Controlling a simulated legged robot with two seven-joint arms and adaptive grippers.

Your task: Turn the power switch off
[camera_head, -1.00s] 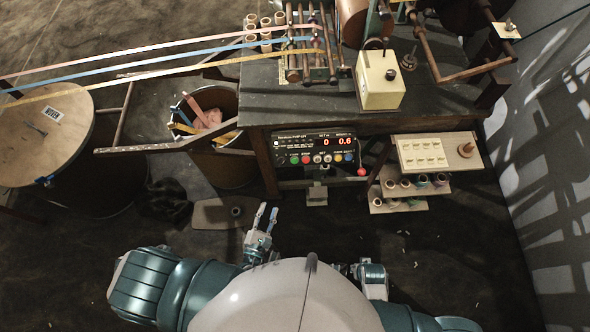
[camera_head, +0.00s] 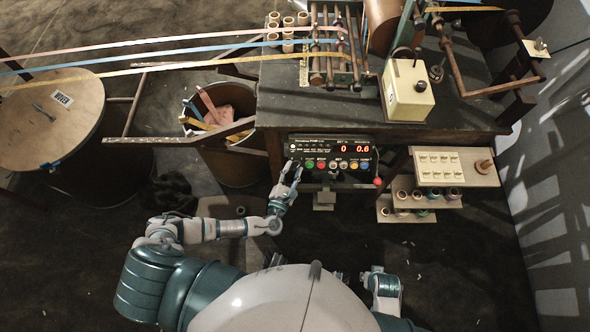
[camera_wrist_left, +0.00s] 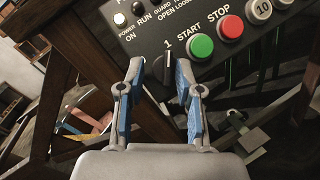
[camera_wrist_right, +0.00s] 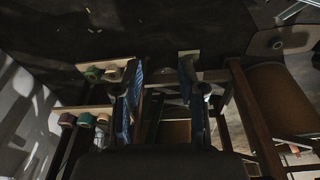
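The control panel (camera_head: 331,146) is on the front of the workbench, with a red display reading 0 and 0.6. In the left wrist view, the black power switch knob (camera_wrist_left: 166,69) sits below a "1" mark, left of the green START button (camera_wrist_left: 201,46) and red STOP button (camera_wrist_left: 231,27). My left gripper (camera_head: 289,167) is at the panel's lower left corner. In its wrist view its blue-padded fingers (camera_wrist_left: 159,74) are open, one on each side of the knob; contact cannot be told. My right gripper (camera_wrist_right: 160,72) is open and empty, low in front of the bench.
A lit POWER ON lamp (camera_wrist_left: 119,19) is beside the switch. A red ball-ended lever (camera_head: 378,181) stands right of the panel. Shelves with spools (camera_head: 430,195) are at right, a scrap bin (camera_head: 226,165) at left. The floor before the bench is mostly clear.

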